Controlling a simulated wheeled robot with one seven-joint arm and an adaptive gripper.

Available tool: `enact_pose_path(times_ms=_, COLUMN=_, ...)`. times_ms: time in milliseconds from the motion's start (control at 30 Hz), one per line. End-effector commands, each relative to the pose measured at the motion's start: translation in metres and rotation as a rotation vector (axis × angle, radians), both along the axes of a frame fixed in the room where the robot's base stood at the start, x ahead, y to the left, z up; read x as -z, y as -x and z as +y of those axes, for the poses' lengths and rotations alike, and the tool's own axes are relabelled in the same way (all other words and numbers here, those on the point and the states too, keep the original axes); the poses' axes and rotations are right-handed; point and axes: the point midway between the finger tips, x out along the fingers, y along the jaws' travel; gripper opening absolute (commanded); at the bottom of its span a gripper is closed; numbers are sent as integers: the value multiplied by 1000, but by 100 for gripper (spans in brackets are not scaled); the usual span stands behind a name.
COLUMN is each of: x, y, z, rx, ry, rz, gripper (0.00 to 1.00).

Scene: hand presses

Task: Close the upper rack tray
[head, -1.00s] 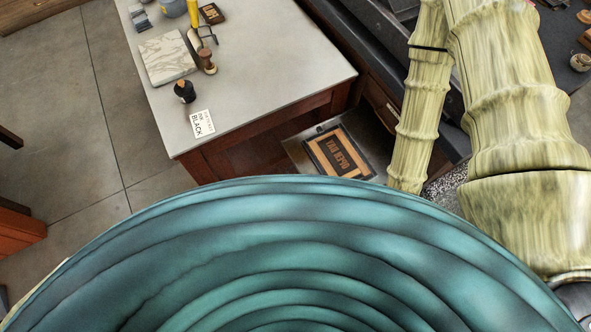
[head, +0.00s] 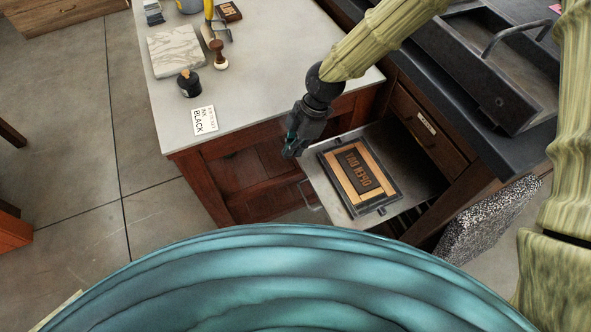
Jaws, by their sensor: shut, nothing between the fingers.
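The rack tray (head: 322,188) is a flat metal tray pulled out from the dark wooden cabinet, with a wire handle (head: 309,196) at its left front edge. A framed wooden type form (head: 360,177) lies on it. My gripper (head: 290,150) is shut and empty. It is just beyond the tray's far left corner, close to the table's side; I cannot tell whether it touches the tray. The lower part of the cabinet is hidden by my own body.
A pale-topped table (head: 275,70) stands behind the tray, holding an ink jar (head: 189,84), a label card and a marble slab (head: 175,51). A closed labelled drawer (head: 428,133) sits right of the tray. A speckled panel (head: 487,220) stands at the right. Bare floor lies left.

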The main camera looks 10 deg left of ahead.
Motion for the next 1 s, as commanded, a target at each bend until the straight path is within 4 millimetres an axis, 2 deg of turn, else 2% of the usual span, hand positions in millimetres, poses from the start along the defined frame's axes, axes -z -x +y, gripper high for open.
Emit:
enact_pose_path(times_ms=167, x=2, y=-3, z=4, rx=-42, ry=1, rz=-15, gripper=0)
enact_pose_path(times_ms=700, x=73, y=10, z=25, rx=-38, ry=2, rz=-13, gripper=0)
enact_pose_path(times_ms=900, x=93, y=14, z=31, rx=-37, ry=2, rz=-12, gripper=0)
enact_pose_path(times_ms=1000, x=90, y=7, z=20, rx=-32, ry=0, rz=-13, gripper=0)
